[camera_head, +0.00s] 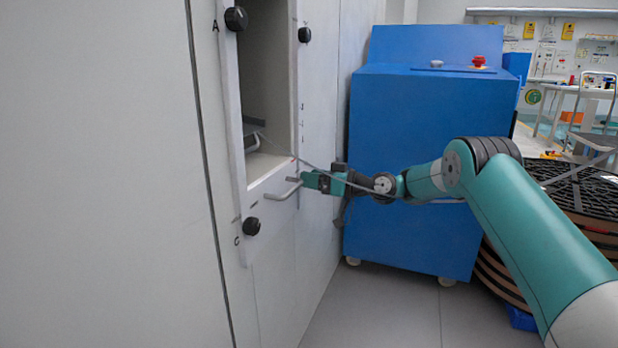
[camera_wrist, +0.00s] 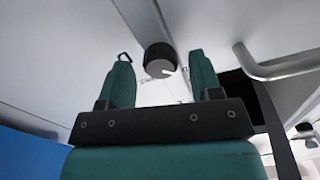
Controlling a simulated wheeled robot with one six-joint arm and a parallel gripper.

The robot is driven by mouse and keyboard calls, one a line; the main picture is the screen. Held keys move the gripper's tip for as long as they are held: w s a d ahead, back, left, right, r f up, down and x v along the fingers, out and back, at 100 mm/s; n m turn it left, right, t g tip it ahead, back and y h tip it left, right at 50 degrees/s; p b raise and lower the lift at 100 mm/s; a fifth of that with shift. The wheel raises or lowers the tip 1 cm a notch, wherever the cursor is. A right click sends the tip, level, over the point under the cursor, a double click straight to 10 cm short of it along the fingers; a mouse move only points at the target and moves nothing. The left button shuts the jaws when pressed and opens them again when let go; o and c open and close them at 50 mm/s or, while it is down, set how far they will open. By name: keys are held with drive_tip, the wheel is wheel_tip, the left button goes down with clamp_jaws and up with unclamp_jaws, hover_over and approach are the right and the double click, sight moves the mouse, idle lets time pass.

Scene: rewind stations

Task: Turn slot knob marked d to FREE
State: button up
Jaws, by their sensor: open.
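A black round knob (camera_wrist: 160,62) shows between my fingertips in the wrist view, ahead of them on a white panel. The marks beside it are too small to read, so I cannot tell its letter from this view. My gripper (camera_wrist: 160,75) is open, its two green fingers on either side of the knob in the picture; contact is not visible. In the head view my gripper (camera_head: 308,180) is at the right side of the cabinet front, beside the bent metal handle (camera_head: 284,190). No knob marked d is readable in the head view; my gripper may cover it.
The pale cabinet (camera_head: 110,160) has knob A (camera_head: 236,18), an upper right knob (camera_head: 304,34) and knob C (camera_head: 251,226) around an open recess (camera_head: 266,75). The handle (camera_wrist: 285,68) is close right in the wrist view. A blue machine (camera_head: 425,130) stands behind my arm.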

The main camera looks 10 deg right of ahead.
drive_tip(key=shift+a, duration=0.1)
drive_tip(key=c, duration=0.9)
drive_tip(key=shift+c, duration=0.2)
drive_tip(key=shift+p, duration=0.3)
drive_tip(key=m+p, duration=0.3)
drive_tip(key=m, duration=0.3)
drive_tip(key=m+p, duration=0.3)
drive_tip(key=m, duration=0.3)
drive_tip(key=m+p, duration=0.3)
drive_tip(key=m, duration=0.2)
drive_tip(key=shift+d+f+m, duration=0.2)
drive_tip(key=shift+d+m, duration=0.05)
drive_tip(key=shift+m, duration=0.15)
drive_tip(key=shift+p, duration=0.3)
